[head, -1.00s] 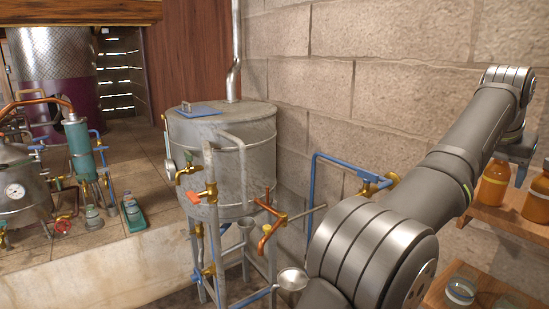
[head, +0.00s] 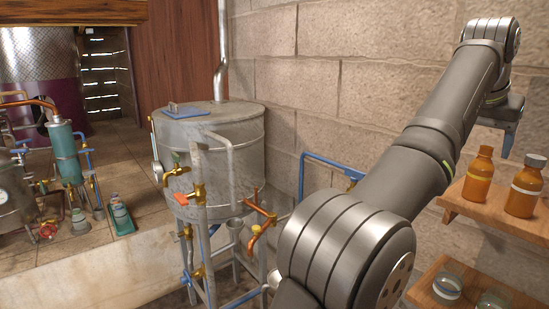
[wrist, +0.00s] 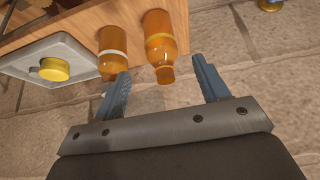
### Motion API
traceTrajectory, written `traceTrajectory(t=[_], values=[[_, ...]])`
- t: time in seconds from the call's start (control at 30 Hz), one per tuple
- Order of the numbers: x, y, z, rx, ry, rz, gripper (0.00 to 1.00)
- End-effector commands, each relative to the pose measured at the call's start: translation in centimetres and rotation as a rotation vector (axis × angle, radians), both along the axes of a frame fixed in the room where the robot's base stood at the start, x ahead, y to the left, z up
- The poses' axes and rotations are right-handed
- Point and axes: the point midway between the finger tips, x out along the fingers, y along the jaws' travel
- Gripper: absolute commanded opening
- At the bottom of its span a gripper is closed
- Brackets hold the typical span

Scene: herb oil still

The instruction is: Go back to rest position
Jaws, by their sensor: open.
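My gripper (wrist: 161,72) is open and empty in the wrist view, its two blue fingers spread apart. In the head view part of my gripper (head: 511,132) shows at the upper right, above and close to the shelf bottles. Two amber bottles stand on the upper wooden shelf: a left bottle (head: 478,178) and a right bottle (head: 524,190). In the wrist view they appear beyond the fingers, and neither is seen gripped. The far fingertips are partly hidden in the head view.
A metal tank (head: 210,145) on a stand with brass taps is left of my arm. A blue pipe (head: 330,162) runs along the block wall behind. Glass jars (head: 447,287) sit on the lower shelf. In the wrist view a grey tray (wrist: 85,48) holds a yellow-lidded thing (wrist: 55,70).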

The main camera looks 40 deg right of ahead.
Motion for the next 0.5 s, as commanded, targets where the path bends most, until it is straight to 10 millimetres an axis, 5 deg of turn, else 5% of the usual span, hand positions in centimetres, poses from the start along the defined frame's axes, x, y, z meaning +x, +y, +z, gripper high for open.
traceTrajectory(t=[0.17, 0.5], values=[[0.0, 1.4, 2.4, -0.003, 0.001, 0.001, 0.68], [0.0, -1.6, -3.1, 0.004, -0.001, -0.001, 0.68]])
